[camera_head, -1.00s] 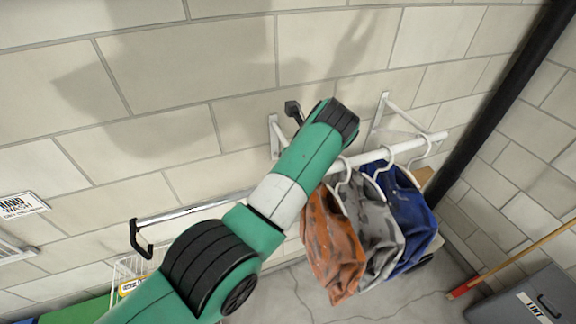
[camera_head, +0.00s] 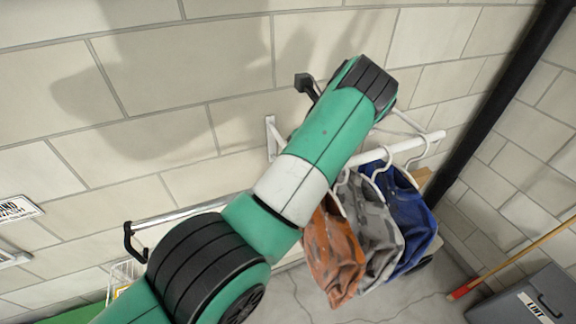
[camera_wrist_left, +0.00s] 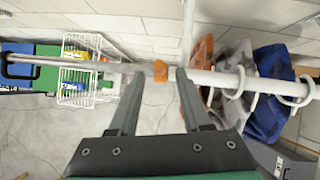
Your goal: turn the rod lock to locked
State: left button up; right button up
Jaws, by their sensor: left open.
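The rod lock looks like a small orange collar (camera_wrist_left: 160,71) in the left wrist view, where the thin grey rod meets the thicker white tube. I cannot tell its turn position. My left gripper (camera_wrist_left: 161,80) is open, one finger on each side of the collar, with gaps to it. Whether the fingertips are level with the collar in depth is unclear. In the head view my left arm hides the collar and the gripper. The thin rod (camera_head: 185,212) and the white tube (camera_head: 400,146) show on either side of the arm. My right gripper is in neither view.
Orange (camera_head: 333,255), grey (camera_head: 376,240) and blue (camera_head: 408,225) garments hang from the white tube, right of the gripper. A wall bracket (camera_head: 271,138) is beside the arm. A white wire basket (camera_wrist_left: 78,85) and a black hook (camera_head: 135,242) are at left. A grey bin (camera_head: 520,300) stands right.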

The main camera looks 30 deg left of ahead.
pick_arm(q)
jog(key=v, duration=0.3)
jog(key=shift+d+r+p, duration=0.2)
jog(key=shift+r+p, duration=0.1)
jog(key=shift+r, duration=0.1)
